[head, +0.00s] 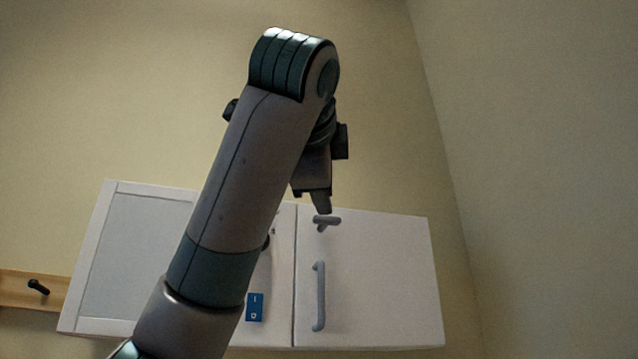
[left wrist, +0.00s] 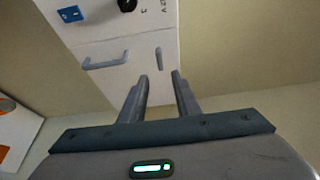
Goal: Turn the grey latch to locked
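The grey latch (head: 331,221) is a short bar on the right white cabinet door, above the grey door handle (head: 319,296). It lies roughly level, across the line of the upright handle. My left gripper (head: 323,205) points down just above the latch in the head view. In the left wrist view the left gripper (left wrist: 159,76) is open with nothing between its fingers. The latch (left wrist: 160,53) shows just beyond the fingertips, in line with the gap. Whether a finger touches it I cannot tell. My right gripper is not in view.
The white cabinet (head: 385,280) hangs on the wall near a corner. A blue label (head: 254,307) and a dark knob (left wrist: 126,5) are left of the latch door. A wooden rail (head: 15,293) with a black hook (head: 38,287) is at far left. The wall right of the cabinet is bare.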

